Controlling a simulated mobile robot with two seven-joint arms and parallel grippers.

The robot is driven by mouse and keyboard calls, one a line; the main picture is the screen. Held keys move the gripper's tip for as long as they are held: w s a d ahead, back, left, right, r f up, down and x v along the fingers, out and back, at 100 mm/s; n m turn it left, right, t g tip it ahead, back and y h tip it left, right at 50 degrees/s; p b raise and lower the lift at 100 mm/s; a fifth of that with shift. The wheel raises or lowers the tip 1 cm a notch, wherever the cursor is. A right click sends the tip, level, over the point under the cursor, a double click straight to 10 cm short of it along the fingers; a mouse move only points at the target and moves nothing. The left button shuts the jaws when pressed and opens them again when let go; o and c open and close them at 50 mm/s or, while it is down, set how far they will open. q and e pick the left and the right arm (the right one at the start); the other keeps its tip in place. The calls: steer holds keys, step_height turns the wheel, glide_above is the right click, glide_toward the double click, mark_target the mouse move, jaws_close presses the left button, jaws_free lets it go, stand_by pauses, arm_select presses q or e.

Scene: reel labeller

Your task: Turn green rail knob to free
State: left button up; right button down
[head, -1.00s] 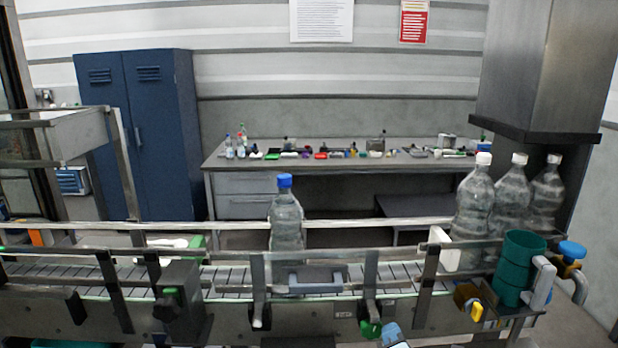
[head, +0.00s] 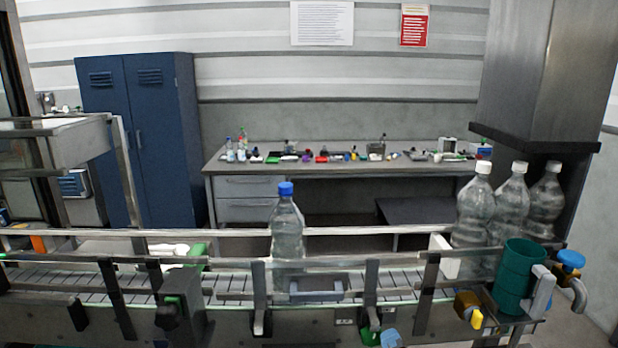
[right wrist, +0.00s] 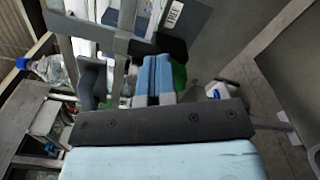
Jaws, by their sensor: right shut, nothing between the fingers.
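The green rail knob (head: 370,337) sits low on the near side of the conveyor, at the bottom edge of the head view. In the right wrist view the green knob (right wrist: 179,76) shows partly, just right of the fingers and largely hidden behind them. My right gripper (head: 390,339) shows as a blue tip just right of the knob. In the right wrist view its blue fingers (right wrist: 153,78) are together with nothing between them. I cannot tell whether they touch the knob. A label reading "FREE" (right wrist: 175,14) is near the top. My left gripper is not in view.
A clear bottle with a blue cap (head: 287,225) stands on the conveyor (head: 230,284). Several white-capped bottles (head: 471,215) stand at the right, behind a green cylinder (head: 518,275). Metal rail posts (head: 370,292) rise along the conveyor's near side.

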steer(key=shift+w+d+r, duration=0.1)
steer(key=shift+w+r, duration=0.05)
steer(key=shift+r, duration=0.25)
steer(key=shift+w+d+r, duration=0.1)
steer(key=shift+w+r, duration=0.05)
steer(key=shift+r, duration=0.25)
steer(key=s, duration=0.2)
steer(key=s+f, duration=0.1)
steer(key=s, duration=0.2)
steer(key=shift+s+d+p, duration=0.1)
steer(key=shift+s+p, duration=0.15)
steer(key=shift+p, duration=0.1)
